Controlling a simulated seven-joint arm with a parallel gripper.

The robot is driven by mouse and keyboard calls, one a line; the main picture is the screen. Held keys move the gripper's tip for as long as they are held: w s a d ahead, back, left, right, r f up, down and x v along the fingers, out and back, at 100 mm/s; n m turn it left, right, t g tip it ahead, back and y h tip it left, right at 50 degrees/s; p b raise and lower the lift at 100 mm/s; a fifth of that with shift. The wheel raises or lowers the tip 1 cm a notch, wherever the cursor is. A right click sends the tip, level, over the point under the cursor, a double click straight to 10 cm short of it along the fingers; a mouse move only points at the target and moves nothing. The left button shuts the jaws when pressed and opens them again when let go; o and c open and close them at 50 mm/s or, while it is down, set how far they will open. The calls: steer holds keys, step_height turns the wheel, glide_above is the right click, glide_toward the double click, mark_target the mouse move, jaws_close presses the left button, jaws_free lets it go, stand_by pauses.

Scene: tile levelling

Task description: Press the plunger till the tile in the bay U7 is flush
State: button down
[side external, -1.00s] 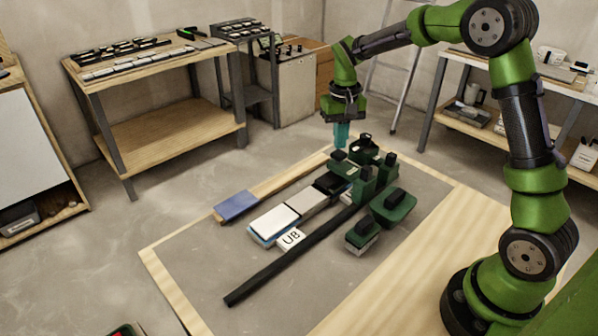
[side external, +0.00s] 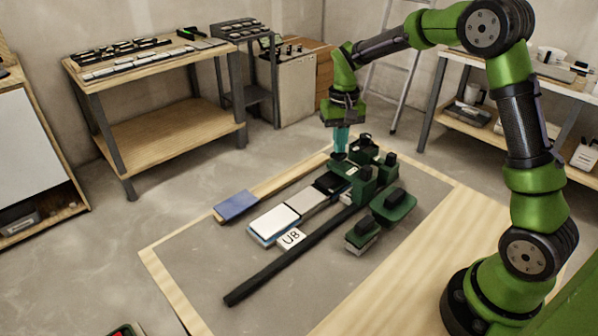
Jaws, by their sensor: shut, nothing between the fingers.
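My gripper (side external: 340,148) is shut and empty, pointing down at the far end of the row of bays. Its teal fingertips are right at a dark knob on a green block (side external: 345,167); I cannot tell whether they touch it. This knob may be the plunger. A label reading U8 (side external: 291,238) stands beside a white tile (side external: 272,222) with a blue layer under it. A grey tile (side external: 300,201) and a black piece (side external: 330,184) follow towards the gripper. No U7 label is readable, and whether its tile is flush cannot be seen.
Green blocks with black knobs (side external: 394,206) (side external: 362,238) stand right of the row. A long black bar (side external: 285,262) runs alongside. A blue tile (side external: 236,206) lies on the left wooden edge. The near left part of the grey board (side external: 200,275) is clear.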

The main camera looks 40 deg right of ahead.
steer(key=shift+f, duration=0.8)
stand_by(2.2)
steer(key=shift+r, duration=0.1)
stand_by(0.4)
steer(key=shift+r, duration=3.5)
